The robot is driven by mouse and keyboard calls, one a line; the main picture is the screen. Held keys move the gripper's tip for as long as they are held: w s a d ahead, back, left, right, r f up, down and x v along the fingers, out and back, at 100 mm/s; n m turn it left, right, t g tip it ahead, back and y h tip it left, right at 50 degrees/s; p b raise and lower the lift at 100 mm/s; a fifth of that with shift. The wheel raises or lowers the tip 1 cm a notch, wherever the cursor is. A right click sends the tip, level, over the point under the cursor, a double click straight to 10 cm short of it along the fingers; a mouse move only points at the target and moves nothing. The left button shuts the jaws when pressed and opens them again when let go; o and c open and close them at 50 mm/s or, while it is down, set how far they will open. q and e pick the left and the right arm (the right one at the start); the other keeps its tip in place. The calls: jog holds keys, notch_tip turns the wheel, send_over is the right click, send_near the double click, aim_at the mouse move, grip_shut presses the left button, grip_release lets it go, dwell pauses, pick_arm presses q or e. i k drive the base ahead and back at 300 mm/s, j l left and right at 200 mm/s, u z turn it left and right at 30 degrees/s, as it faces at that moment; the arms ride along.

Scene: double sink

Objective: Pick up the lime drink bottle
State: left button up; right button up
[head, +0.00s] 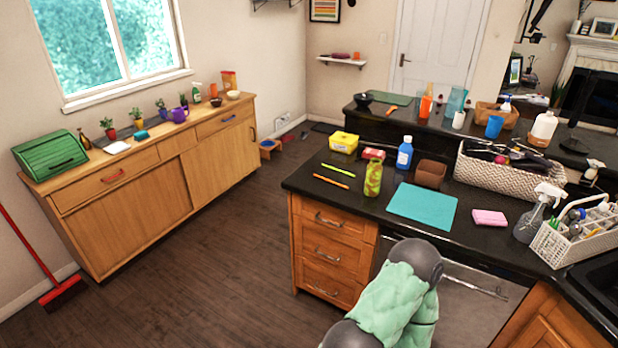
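A lime-green patterned bottle (373,178), which looks like the lime drink bottle, stands upright on the dark counter (335,199) near its front left corner. A red item (373,154) sits just behind it. One of my arms, grey with a green cover, rises from the bottom edge in front of the counter drawers, below the bottle. Neither of my grippers shows in the head view, so I cannot see whether they hold anything.
Near the bottle are a blue bottle (404,153), a brown container (430,174), a yellow box (343,142), two pencil-like sticks (332,181) and a teal mat (422,205). A woven basket (495,178) stands to the right. Open floor (215,255) lies left of the counter.

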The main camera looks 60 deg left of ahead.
aim_at(372, 185)
jog(key=u, duration=1.65)
jog(key=i+j, duration=0.1)
